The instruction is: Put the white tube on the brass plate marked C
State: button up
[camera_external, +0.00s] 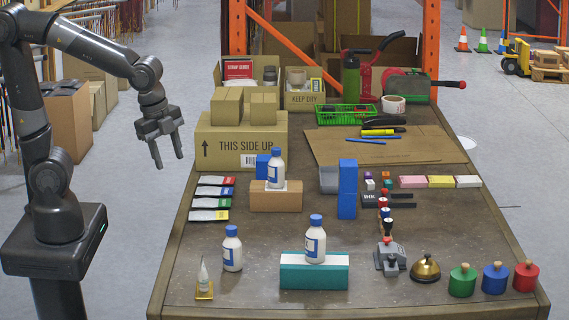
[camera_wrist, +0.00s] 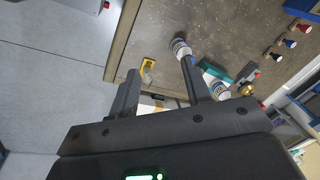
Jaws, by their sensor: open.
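A small white tube (camera_external: 204,271) with a pointed tip stands at the table's front left corner. It appears to stand on a small brass-coloured plate (camera_external: 204,292); no letter on the plate is legible. The plate shows as a yellow shape in the wrist view (camera_wrist: 149,62), with the tube, small and pale, beside my finger (camera_wrist: 147,73). My gripper (camera_external: 169,161) is open and empty, fingers pointing down. It hangs in the air left of the table, higher than and well apart from the tube. I see no other brass plate.
White bottles with blue caps stand on the table (camera_external: 232,250), on a teal box (camera_external: 314,277) and on a cardboard box (camera_external: 275,201). Flat packets (camera_external: 210,203) lie along the left edge. A stamp (camera_external: 389,258), brass bell (camera_external: 425,269) and coloured weights (camera_external: 495,280) stand front right.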

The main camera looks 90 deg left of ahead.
jog(key=s+a+r+n+t, duration=0.1)
jog(key=s+a+r+n, duration=0.1)
jog(key=s+n, duration=0.2)
jog(key=s+a+r+n+t, duration=0.2)
jog(key=s+n, duration=0.3)
jog(key=s, duration=0.1)
jog(key=shift+a+r+n+h, duration=0.25)
jog(key=shift+r+n+h, duration=0.05)
jog(key=shift+r+h, duration=0.1)
dwell(0.7)
